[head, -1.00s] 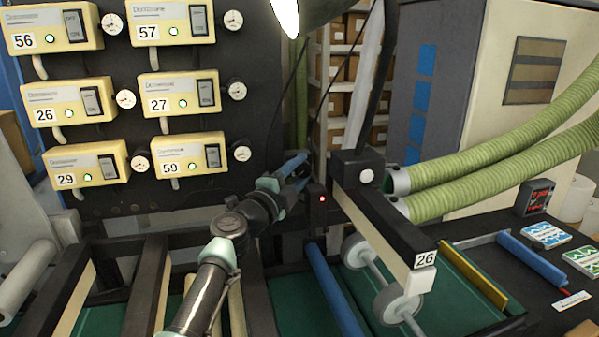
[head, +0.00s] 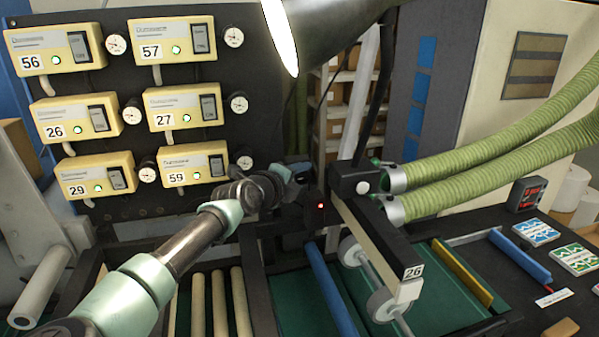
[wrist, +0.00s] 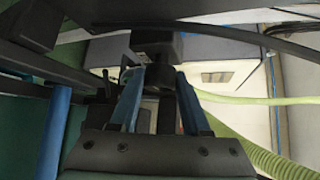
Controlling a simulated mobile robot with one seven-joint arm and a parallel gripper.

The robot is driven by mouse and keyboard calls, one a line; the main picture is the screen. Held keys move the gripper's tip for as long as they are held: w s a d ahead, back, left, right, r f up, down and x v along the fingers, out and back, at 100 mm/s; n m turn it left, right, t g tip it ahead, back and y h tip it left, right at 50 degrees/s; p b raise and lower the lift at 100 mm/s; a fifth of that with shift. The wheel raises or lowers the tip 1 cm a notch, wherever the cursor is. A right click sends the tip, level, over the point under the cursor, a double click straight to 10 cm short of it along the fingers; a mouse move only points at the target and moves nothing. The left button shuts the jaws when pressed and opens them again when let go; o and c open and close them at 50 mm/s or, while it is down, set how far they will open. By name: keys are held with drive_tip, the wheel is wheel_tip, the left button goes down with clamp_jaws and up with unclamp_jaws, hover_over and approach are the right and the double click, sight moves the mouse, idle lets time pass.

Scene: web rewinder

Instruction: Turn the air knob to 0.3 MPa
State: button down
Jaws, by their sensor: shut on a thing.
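In the wrist view, the two blue fingers of my gripper (wrist: 160,78) stand either side of a dark round knob (wrist: 159,84) on a stem under a black block (wrist: 155,46). The gripper is shut on this knob. I cannot read any marking or pointer on it. In the head view, my gripper (head: 288,174) is at the middle, left of a dark box with a red light (head: 319,206). My own arm hides the knob there. No pressure reading is legible in either view.
A black panel (head: 75,20) at the left carries several yellow numbered units with small white dials. A black arm labelled 26 (head: 378,235) with rollers stands right of my gripper. Green hoses (head: 470,185) run behind it. A lamp (head: 281,35) hangs above.

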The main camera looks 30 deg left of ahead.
drive_tip(key=shift+r+m+g+y+b, duration=0.15)
drive_tip(key=shift+m+g+y+b, duration=0.35)
drive_tip(key=shift+m+g, duration=0.55)
drive_tip(key=g+b, duration=0.1)
drive_tip(key=m+g+y+b, duration=0.1)
drive_tip(key=g, duration=0.1)
drive_tip(key=shift+w+d, duration=0.15)
drive_tip(key=shift+m+g+y, duration=0.75)
drive_tip(key=shift+g+y, duration=0.05)
drive_tip(key=shift+g, duration=0.05)
drive_tip(key=shift+c, duration=1.8)
unclamp_jaws()
drive_tip(key=shift+d, duration=0.1)
drive_tip(key=shift+r, duration=0.1)
